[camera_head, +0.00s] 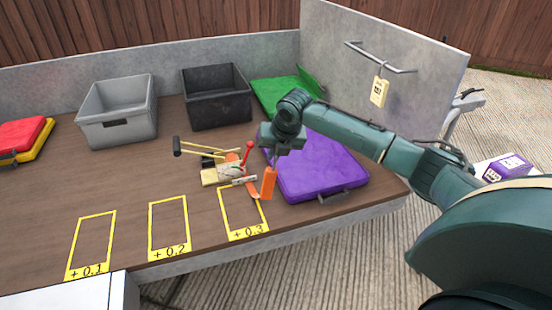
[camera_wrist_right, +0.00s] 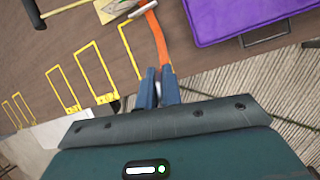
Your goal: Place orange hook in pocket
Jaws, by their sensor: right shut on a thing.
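The orange hook (camera_head: 268,184) hangs from my right gripper (camera_head: 271,161), its lower end just above or on the table near the +0.3 outline; I cannot tell if it touches. In the right wrist view the orange hook (camera_wrist_right: 157,42) runs away from between the closed fingertips (camera_wrist_right: 158,84). Its far end lies close to a small heap of tools. A purple case (camera_head: 318,166) lies flat just right of the hook. I cannot make out which thing is the pocket. My left gripper is not in view.
The heap (camera_head: 226,172) holds a yellow block, a red-headed tool and a mallet (camera_head: 180,147). A grey bin (camera_head: 117,112), a black bin (camera_head: 216,97) and a green case (camera_head: 280,92) stand behind. Yellow outlines (camera_head: 168,228) mark the front, with bare wood to the left.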

